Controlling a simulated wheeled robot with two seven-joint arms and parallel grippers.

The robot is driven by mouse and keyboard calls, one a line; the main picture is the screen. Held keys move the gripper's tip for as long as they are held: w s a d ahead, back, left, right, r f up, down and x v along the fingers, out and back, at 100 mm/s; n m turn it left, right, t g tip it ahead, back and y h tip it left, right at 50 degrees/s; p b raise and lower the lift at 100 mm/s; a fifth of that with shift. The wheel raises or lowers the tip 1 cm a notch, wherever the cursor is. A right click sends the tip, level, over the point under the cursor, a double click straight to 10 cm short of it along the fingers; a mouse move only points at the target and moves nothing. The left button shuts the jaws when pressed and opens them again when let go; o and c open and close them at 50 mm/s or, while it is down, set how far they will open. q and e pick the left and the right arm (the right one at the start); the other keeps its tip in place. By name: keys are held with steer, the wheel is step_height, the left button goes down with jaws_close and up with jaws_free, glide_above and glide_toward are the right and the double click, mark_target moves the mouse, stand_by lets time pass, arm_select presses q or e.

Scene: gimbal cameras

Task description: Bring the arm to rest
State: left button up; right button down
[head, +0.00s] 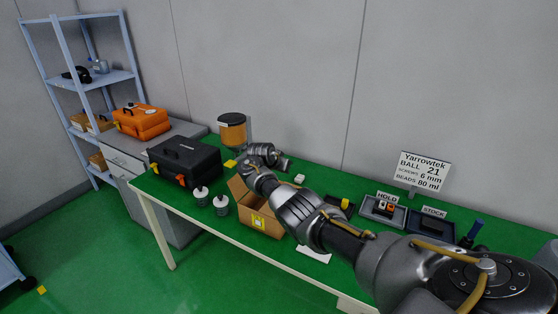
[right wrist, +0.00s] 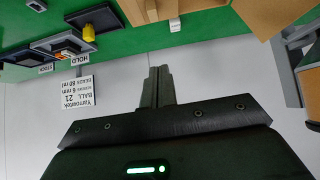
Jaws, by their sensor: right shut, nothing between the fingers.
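My right arm (head: 305,208) reaches in from the lower right of the head view, stretched over the green table (head: 330,180). Its gripper (head: 283,163) is at the far end, above the table beyond an open cardboard box (head: 262,222). In the right wrist view the gripper's fingers (right wrist: 158,85) are together and hold nothing. That view is upside down, with the wall behind the fingers. My left gripper is in neither view.
A black toolbox (head: 184,160), two white-lidded jars (head: 221,204) and an orange-brown container (head: 232,130) stand left of the arm. The HOLD tray (head: 371,212), STOCK tray (head: 430,230) and a sign (head: 424,171) are to the right. A shelf rack (head: 62,90) stands far left.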

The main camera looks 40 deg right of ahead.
steer(key=v, duration=0.4)
steer(key=shift+s+a+r, duration=0.1)
steer(key=shift+a+r, duration=0.1)
